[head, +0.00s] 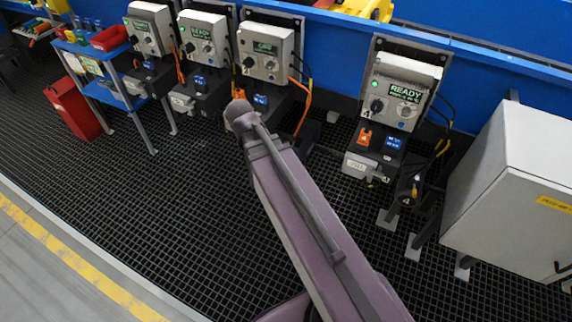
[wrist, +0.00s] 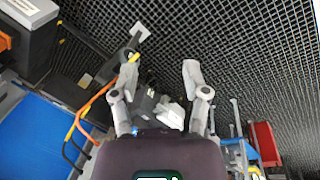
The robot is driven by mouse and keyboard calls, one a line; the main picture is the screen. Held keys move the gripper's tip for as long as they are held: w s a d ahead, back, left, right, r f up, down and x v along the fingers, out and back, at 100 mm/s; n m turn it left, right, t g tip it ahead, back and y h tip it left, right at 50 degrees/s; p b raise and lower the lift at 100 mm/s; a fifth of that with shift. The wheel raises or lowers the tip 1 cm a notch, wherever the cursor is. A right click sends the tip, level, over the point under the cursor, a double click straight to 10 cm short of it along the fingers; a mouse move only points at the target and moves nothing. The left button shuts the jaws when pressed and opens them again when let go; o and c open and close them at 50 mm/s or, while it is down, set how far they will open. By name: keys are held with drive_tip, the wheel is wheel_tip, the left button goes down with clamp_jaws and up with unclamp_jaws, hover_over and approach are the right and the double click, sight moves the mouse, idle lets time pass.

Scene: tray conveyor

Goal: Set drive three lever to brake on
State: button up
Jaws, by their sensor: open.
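The third drive box from the left (head: 265,50) is light grey with a green display and a dark knob, in the head view. Below it is its dark drive unit with a blue label (head: 260,101); my arm hides part of this unit, and I cannot make out its lever or the lever's position. My gripper (wrist: 160,73) shows in the wrist view with its two fingers apart and nothing held. A dark unit with a pale part (wrist: 165,112) lies beyond and between the fingers. A dark bar-like part (wrist: 128,50) appears close to the left fingertip; contact is unclear.
The drive box marked 4 (head: 401,92) stands to the right, beside a large grey cabinet (head: 520,170). Two more drive boxes are at left. A red bin (head: 73,108) and blue cart (head: 110,93) stand far left. The dark grid floor (head: 150,200) is open in front. Orange cables (wrist: 85,115) hang nearby.

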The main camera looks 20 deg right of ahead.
drive_tip(key=w+d+f+m+h+b, duration=0.1)
drive_tip(key=w+d+f+h+b, duration=0.1)
drive_tip(key=w+f+h+b, duration=0.2)
drive_tip(key=w+d+f+m+t+h+b, duration=0.1)
drive_tip(key=w+f+h+b, duration=0.3)
drive_tip(key=w+f+b, duration=0.6)
drive_tip(key=w+d+f+m+h+b, duration=0.2)
drive_tip(key=w+f+h+b, duration=0.3)
drive_tip(key=f+b, duration=1.2)
drive_tip(key=w+d+b, duration=0.1)
drive_tip(key=w+b, duration=0.1)
drive_tip(key=b, duration=1.1)
drive_tip(key=shift+w+d+f+m, duration=0.2)
drive_tip(key=shift+d+f+m, duration=0.1)
drive_tip(key=shift+d+m, duration=0.1)
drive_tip(key=b+x, duration=0.3)
drive_tip(key=x, duration=1)
drive_tip(key=shift+w+d, duration=0.15)
drive_tip(key=shift+d, duration=0.2)
drive_tip(key=shift+c, duration=0.2)
